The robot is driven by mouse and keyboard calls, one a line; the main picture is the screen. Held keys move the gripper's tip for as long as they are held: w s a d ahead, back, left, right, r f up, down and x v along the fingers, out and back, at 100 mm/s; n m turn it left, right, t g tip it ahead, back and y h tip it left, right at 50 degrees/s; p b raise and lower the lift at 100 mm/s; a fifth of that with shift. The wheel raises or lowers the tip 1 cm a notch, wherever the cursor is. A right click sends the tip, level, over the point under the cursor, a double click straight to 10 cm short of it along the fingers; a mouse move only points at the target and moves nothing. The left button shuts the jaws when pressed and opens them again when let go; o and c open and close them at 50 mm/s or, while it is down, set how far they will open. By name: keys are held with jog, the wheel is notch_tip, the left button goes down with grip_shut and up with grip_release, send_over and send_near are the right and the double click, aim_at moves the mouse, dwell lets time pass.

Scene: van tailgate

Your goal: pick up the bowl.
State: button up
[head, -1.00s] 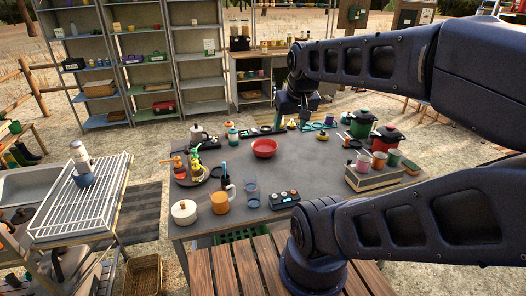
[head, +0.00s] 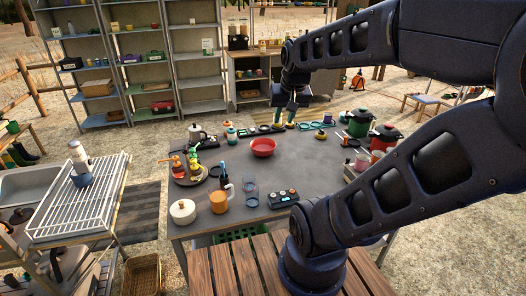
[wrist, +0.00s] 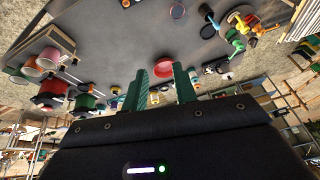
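A red bowl (head: 263,147) stands upright on the grey table (head: 235,175), near its middle. It looks empty in the head view. My gripper (head: 284,122) is beyond the bowl and a little to its right, above the far part of the table, apart from the bowl. Its two green fingers point down and are spread with nothing between them. In the wrist view the bowl (wrist: 163,71) shows past the gap between the fingertips of my gripper (wrist: 160,80).
A clear glass (head: 250,192) and a black control box (head: 283,198) are in front. Green (head: 360,123) and red (head: 383,139) pots stand right. Table around the bowl is mostly bare.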

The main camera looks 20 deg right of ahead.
jog(key=w+d+f+m, duration=0.1)
jog(key=w+f+m, duration=0.35)
jog(key=w, duration=0.35)
jog(key=w+d+f+m+g, duration=0.1)
jog(key=w+d+f+m, duration=0.15)
jog(key=w+f, duration=0.4)
jog(key=w+f+m, duration=0.4)
jog(key=w, duration=0.6)
jog(key=shift+w+d+f+m+g, duration=0.25)
jog(key=shift+w+f+m, duration=0.75)
jog(key=shift+f, duration=2.3)
jog(key=shift+w+d+f+m, duration=0.4)
jog(key=shift+w+f, duration=1.25)
jog(key=shift+f, duration=1.65)
jog(key=shift+w+d+f+m+g, duration=0.25)
jog(key=shift+w+f+m, duration=0.75)
jog(key=shift+f, duration=2.3)
jog(key=shift+w+n, duration=0.35)
jog(key=shift+n, duration=0.05)
jog(key=shift+c, duration=0.2)
grip_shut()
